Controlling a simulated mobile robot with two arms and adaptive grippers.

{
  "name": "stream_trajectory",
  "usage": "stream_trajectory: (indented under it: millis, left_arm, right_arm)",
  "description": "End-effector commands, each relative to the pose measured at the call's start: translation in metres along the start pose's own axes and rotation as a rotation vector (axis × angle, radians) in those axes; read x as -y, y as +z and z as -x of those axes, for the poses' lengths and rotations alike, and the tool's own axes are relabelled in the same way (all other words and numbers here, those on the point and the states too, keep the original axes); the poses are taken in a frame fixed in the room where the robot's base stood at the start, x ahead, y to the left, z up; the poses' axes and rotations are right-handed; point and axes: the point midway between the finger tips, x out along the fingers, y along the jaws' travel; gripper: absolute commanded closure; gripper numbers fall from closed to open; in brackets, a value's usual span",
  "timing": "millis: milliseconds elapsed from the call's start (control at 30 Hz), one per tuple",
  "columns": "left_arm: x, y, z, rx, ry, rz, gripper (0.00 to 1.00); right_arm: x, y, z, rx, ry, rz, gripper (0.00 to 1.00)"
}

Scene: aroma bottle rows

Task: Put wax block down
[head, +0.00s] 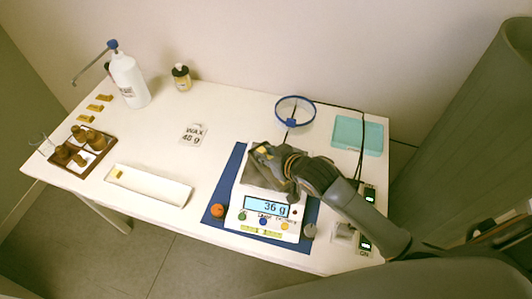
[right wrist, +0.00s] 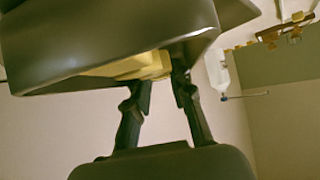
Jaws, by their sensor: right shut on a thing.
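The yellow wax block (right wrist: 135,66) is between the fingertips of my right gripper (right wrist: 160,78) in the right wrist view. In the head view my right gripper (head: 268,156) is over the pan of the white scale (head: 262,226), and only a little yellow shows at its tips. It is shut on the block. A large dark rimmed surface (right wrist: 110,35) covers the top of the wrist view and hides part of the block. I cannot tell whether the block touches the pan. The scale display reads 36 g. My left gripper is not in view.
The scale stands on a blue mat (head: 214,207). A card (head: 193,134) reads "WAX 40 g". A white tray (head: 150,187), brown bottle rack (head: 76,165), white pump bottle (head: 129,82), blue ring stand (head: 295,111) and teal box (head: 358,136) surround it. The table centre is free.

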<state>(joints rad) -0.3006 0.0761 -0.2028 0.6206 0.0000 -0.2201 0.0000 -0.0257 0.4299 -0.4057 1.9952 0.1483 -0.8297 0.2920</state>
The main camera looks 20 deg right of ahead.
Motion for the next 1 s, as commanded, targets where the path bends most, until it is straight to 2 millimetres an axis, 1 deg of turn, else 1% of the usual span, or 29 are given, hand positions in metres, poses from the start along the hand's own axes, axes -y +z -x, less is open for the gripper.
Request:
stream_trajectory:
  millis: [233,500,533,567,900,1000]
  left_arm:
    - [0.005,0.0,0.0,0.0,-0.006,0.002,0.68]
    - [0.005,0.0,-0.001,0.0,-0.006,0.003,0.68]
    - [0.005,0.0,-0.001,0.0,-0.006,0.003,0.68]
    - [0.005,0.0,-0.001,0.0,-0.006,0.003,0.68]
    - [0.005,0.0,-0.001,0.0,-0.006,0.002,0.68]
    - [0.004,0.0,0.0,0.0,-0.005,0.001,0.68]
  right_arm:
    - [0.0,0.001,0.0,0.0,0.0,0.0,0.93]
    - [0.001,0.009,-0.005,0.003,0.0,0.0,0.93]
    - [0.001,0.009,-0.005,0.003,0.0,0.0,0.74]
    - [0.001,0.009,-0.005,0.004,0.0,0.0,0.68]
    - [0.001,0.011,-0.005,0.011,0.0,0.0,0.68]
    - [0.001,0.008,-0.003,0.012,0.0,0.0,0.68]
